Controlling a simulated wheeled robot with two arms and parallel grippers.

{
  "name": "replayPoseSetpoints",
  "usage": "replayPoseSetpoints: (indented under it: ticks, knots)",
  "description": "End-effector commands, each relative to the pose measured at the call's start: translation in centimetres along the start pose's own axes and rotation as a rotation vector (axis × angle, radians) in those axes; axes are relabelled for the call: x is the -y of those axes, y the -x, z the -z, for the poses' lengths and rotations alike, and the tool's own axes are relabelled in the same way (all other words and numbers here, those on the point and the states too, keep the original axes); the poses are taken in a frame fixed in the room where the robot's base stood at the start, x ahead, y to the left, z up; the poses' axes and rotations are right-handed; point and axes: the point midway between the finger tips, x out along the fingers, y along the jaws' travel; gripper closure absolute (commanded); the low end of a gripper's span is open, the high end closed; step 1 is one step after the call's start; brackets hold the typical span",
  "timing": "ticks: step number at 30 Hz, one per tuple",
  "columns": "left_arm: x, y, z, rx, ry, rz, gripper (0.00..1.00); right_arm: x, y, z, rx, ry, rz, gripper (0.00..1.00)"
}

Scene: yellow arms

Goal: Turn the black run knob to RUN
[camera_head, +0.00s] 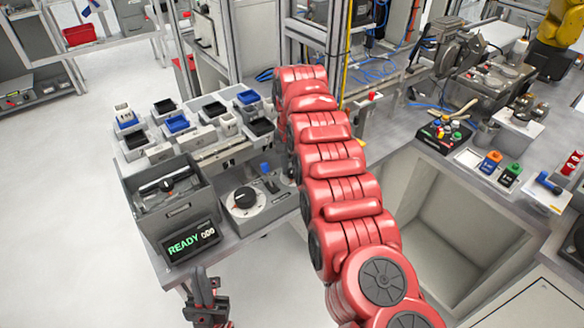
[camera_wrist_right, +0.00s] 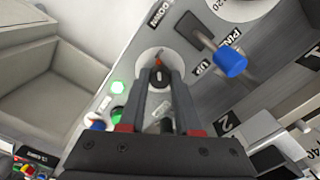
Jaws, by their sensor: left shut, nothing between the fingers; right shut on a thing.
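In the right wrist view, my right gripper (camera_wrist_right: 159,86) is shut on the small black run knob (camera_wrist_right: 158,77), with one finger on each side. The knob sits on a round pale plate and has a red-orange mark at its upper edge. I cannot read a RUN label. In the head view, my red right arm hides this knob and the right gripper. My left gripper (camera_head: 204,280) is shut and empty at the bottom, in front of the table edge.
The head view shows a black dial (camera_head: 244,198), a READY display (camera_head: 190,243) and a grey bin (camera_head: 177,213). Several small trays stand behind.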

Motion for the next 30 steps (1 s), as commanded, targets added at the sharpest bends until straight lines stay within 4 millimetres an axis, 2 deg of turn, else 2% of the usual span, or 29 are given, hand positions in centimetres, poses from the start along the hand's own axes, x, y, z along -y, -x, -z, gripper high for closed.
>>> replayPoseSetpoints:
  ticks: [2,3,7,8,16,20,24,29,30]
  knots:
    - [0.0,0.0,0.0,0.0,0.0,0.0,1.0,0.0,0.1,0.1,-0.002,-0.001,0.002,1.0]
    - [0.0,0.0,0.0,0.0,0.0,0.0,1.0,0.0,0.1,0.1,-0.002,0.0,0.002,0.65]
    - [0.0,0.0,0.0,0.0,0.0,0.0,1.0,0.0,0.1,0.1,-0.002,0.0,0.001,0.41]
    - [0.0,0.0,0.0,0.0,0.0,0.0,1.0,0.0,0.1,0.0,-0.002,0.0,0.001,0.38]
    - [0.0,0.0,0.0,0.0,0.0,0.0,1.0,0.0,0.1,0.0,-0.001,0.001,0.001,0.38]
    - [0.0,0.1,0.0,0.0,0.0,0.0,1.0,-0.1,0.9,0.1,-0.002,-0.001,0.003,0.38]
    - [0.0,0.1,0.0,0.0,0.0,0.0,1.0,-0.1,3.3,0.3,-0.006,-0.002,0.003,0.38]
    - [0.1,-3.1,0.5,0.0,0.0,0.0,1.0,-0.1,7.3,0.1,-0.002,0.0,-0.001,0.38]
    - [0.2,-4.2,0.7,0.0,0.0,0.0,1.0,0.0,8.4,0.0,-0.001,0.001,0.0,0.38]
